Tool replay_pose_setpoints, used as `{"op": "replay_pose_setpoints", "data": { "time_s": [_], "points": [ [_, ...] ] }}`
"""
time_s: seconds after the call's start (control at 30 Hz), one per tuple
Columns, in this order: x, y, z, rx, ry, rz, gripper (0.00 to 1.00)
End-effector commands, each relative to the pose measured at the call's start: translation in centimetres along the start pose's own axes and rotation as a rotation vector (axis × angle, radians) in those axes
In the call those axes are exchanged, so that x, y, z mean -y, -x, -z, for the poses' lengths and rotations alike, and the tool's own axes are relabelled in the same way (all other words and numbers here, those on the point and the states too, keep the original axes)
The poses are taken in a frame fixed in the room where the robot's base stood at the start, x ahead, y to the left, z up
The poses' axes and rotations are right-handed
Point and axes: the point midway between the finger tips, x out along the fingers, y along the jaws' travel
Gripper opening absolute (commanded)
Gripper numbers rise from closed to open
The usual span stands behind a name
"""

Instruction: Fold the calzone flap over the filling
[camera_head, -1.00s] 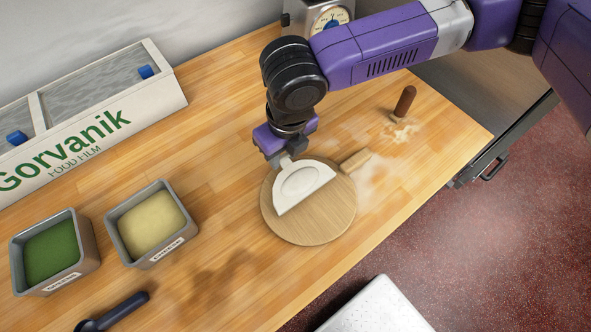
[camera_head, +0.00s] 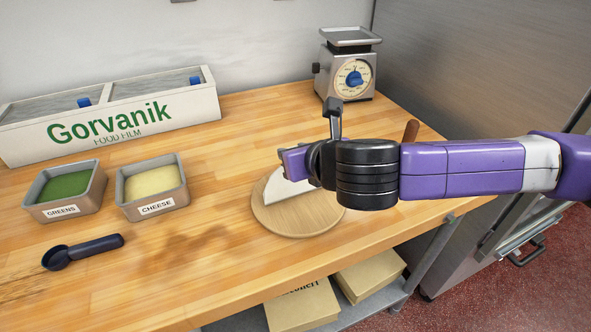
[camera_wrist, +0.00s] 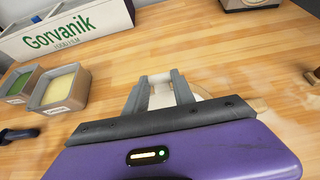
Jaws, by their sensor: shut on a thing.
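The round wooden board (camera_head: 298,222) lies on the counter. White calzone dough (camera_head: 274,192) lies on it, its left part showing as a pale wedge. My wrist hides its right part, and I cannot tell how far the flap is folded. No filling shows. My gripper (camera_head: 287,168) is low over the far left side of the board, at the dough. In the wrist view, my gripper (camera_wrist: 160,82) has its two grey fingers on either side of a pale piece, shut on the dough flap (camera_wrist: 160,98).
Greens tub (camera_head: 66,205) and cheese tub (camera_head: 153,202) stand left of the board. A dark scoop (camera_head: 90,250) lies in front of them. A film box (camera_head: 110,125) and a scale (camera_head: 348,75) stand behind. A brown handle (camera_head: 411,131) stands beyond my arm.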

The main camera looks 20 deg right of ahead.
Motion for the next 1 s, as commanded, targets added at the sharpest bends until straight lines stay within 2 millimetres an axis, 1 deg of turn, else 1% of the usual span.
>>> {"op": "replay_pose_setpoints", "data": {
  "time_s": [0.03, 0.1, 0.47, 1.0],
  "points": [
    [-0.01, 0.04, 0.5, 0.031, -0.001, -0.001, 0.0],
    [-0.01, 0.29, 0.48, 0.071, -0.001, 0.0, 0.0],
    [0.01, 0.94, 0.27, 0.063, 0.0, 0.001, 0.0],
    [0.01, 1.01, 0.22, 0.063, 0.0, 0.001, 0.0]
  ]
}}
